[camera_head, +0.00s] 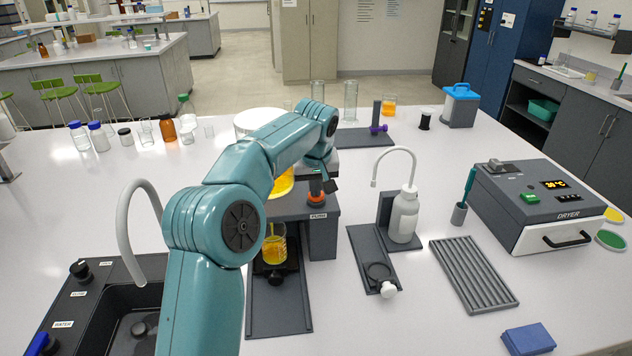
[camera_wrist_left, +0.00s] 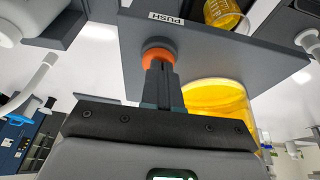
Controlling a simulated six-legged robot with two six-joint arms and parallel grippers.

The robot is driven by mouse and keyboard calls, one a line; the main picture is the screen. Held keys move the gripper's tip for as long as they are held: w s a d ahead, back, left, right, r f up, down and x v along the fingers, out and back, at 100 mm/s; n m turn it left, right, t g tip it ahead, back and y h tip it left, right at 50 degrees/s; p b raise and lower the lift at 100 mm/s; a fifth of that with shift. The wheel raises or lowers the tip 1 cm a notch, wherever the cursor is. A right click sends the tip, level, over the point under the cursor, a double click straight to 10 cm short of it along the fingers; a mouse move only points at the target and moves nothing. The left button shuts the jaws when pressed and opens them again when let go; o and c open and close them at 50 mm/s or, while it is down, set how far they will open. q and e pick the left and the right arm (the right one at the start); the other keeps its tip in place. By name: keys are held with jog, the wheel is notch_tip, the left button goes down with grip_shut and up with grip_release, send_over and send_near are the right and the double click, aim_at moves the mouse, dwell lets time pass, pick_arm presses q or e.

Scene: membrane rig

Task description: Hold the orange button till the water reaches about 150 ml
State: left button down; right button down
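The orange button (camera_head: 316,187) sits on the dark rig (camera_head: 322,228) above a label that reads PUSH. My left gripper (camera_head: 319,175) is over it, pointing down. In the left wrist view, the gripper's fingers (camera_wrist_left: 160,82) are together with nothing between them, and their tips meet the orange button (camera_wrist_left: 158,54). How far the button is pressed cannot be told. A beaker (camera_head: 274,247) with yellow liquid stands under the rig and also shows in the wrist view (camera_wrist_left: 226,14). Its graduation marks are too small to read. My right gripper is not in view.
A large vessel (camera_head: 285,182) of yellow liquid stands behind my left arm, partly hidden. A white wash bottle (camera_head: 404,217) stands right of the rig, with a dryer (camera_head: 547,205) farther right. A sink (camera_head: 105,308) is at lower left. The right front tabletop is mostly clear.

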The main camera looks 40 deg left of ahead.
pick_arm(q)
jog(key=r, duration=0.1)
jog(key=r+p, duration=0.2)
jog(key=shift+s+a+r, duration=0.2)
jog(key=shift+a+r, duration=0.05)
jog(key=shift+r, duration=0.05)
jog(key=v, duration=1)
jog(key=shift+d+r, duration=0.15)
jog(key=shift+d, duration=0.15)
jog(key=shift+s+d, duration=0.1)
jog(key=shift+s, duration=0.1)
